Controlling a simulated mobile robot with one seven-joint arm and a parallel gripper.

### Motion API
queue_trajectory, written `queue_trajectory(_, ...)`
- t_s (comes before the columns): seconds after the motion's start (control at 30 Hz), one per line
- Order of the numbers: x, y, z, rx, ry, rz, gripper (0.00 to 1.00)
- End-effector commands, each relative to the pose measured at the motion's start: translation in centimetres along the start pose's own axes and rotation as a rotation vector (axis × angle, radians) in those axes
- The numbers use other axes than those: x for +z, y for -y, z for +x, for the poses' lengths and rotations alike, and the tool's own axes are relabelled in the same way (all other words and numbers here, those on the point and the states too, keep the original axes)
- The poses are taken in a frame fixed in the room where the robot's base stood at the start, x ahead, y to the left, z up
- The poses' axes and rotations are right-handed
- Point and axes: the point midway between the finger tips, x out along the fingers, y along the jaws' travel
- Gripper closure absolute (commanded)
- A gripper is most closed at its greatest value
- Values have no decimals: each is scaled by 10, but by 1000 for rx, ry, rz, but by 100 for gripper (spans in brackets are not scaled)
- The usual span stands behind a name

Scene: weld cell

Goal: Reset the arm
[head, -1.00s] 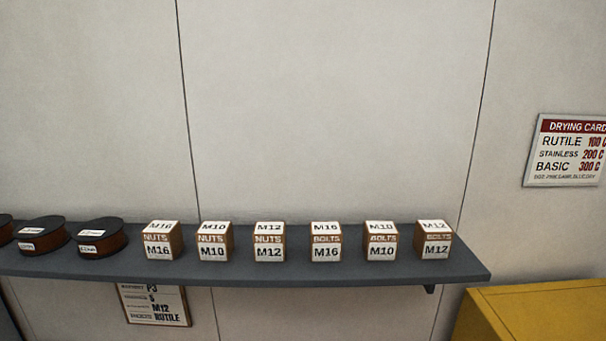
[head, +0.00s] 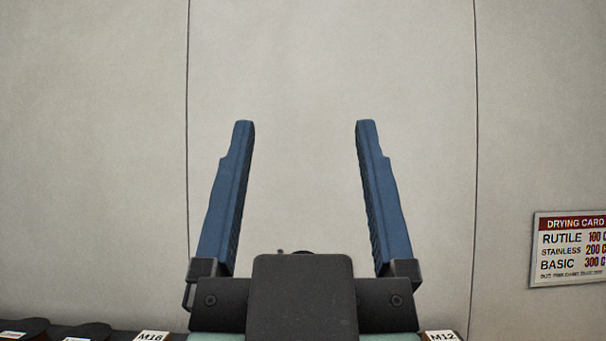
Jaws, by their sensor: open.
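My gripper (head: 305,125) is in the middle of the head view, pointing up in the picture. Its two blue fingers stand wide apart, with only the pale wall (head: 305,60) showing between them. It is open and empty. Its dark body covers the middle of the bottom edge and hides most of the shelf there.
Along the bottom edge show the tops of an M16 box (head: 151,336), an M12 box (head: 442,336) and two dark spools (head: 22,328) at the left. A drying card sign (head: 572,250) hangs on the wall at the right.

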Motion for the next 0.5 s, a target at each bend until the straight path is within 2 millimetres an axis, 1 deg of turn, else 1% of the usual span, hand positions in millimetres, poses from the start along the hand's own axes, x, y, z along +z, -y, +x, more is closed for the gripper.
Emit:
queue_trajectory(0.33,1,0,0,0,1,0,18)
queue_trajectory(0.5,24,1,-24,-2,2,3,18)
